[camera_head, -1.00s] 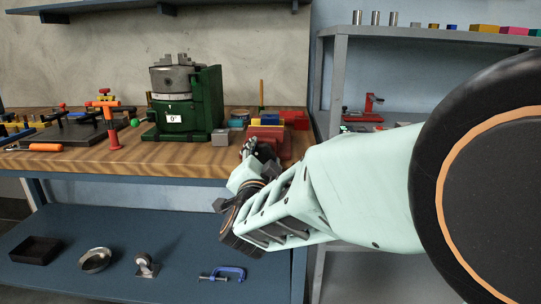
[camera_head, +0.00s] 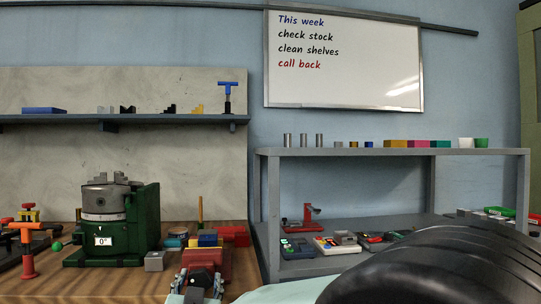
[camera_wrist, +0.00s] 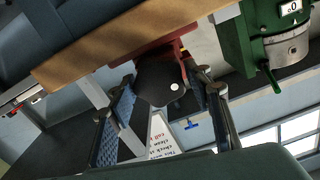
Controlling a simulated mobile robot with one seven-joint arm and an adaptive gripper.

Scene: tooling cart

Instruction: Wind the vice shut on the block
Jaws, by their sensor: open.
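The red vice (camera_head: 206,259) stands at the front edge of the wooden bench, low in the head view. Its red body also shows upside down in the wrist view (camera_wrist: 150,52). A dark round handwheel (camera_wrist: 160,82) with a white dot faces the wrist camera. My gripper (camera_wrist: 162,108) is open, one finger on each side of the handwheel; I cannot tell whether either touches it. In the head view my fingers show only partly at the bottom edge. A blue block (camera_head: 208,240) shows just behind or above the vice; whether it sits between the jaws is unclear.
A green rotary table (camera_head: 143,225) stands left of the vice, with a grey cube (camera_head: 154,261) between them. A red block (camera_head: 235,236) lies behind right. An orange T-handled tool (camera_head: 27,250) stands far left. A grey shelf unit (camera_head: 390,152) stands right.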

